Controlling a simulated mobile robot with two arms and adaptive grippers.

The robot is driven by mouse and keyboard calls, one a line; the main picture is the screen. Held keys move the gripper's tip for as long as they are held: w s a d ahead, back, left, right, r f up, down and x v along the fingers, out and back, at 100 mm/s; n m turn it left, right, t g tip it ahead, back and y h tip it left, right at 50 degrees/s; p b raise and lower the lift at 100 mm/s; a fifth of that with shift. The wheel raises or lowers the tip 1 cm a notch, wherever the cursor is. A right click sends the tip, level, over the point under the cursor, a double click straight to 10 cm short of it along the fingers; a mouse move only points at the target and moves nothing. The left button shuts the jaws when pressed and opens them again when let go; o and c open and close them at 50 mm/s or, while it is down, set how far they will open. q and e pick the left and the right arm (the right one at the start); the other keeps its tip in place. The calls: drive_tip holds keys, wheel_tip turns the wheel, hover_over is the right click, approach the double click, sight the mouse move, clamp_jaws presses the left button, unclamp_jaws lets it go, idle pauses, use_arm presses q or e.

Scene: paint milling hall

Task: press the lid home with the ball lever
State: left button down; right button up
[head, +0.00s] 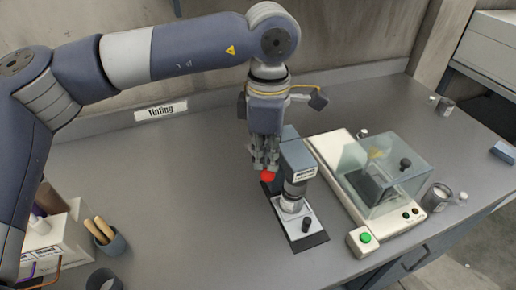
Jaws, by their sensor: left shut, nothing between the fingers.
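The lid press (298,160) stands mid-table, a blue-grey head over a dark base with a light plate. Its red lever ball (268,176) shows on the left side of the head. A small silver tin (291,203) appears to sit under the press head; I cannot make out its lid or whether it is seated. My left gripper (264,166) points down with its fingers shut and empty, right at the ball's upper edge. I cannot tell whether they touch it. My right gripper is not in view.
A clear-covered machine (345,180) with a green button (365,238) stands right of the press. A cup with wooden sticks (109,240) and a white box (60,235) are at the left. Small containers (437,196) stand at the right. The table left of the press is clear.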

use_arm(q)
drive_tip(key=shift+r+p, duration=0.95)
drive_tip(key=shift+r, duration=1.15)
wheel_tip(320, 180, up, 5)
drive_tip(key=p, duration=0.2)
drive_tip(key=shift+p, duration=0.4)
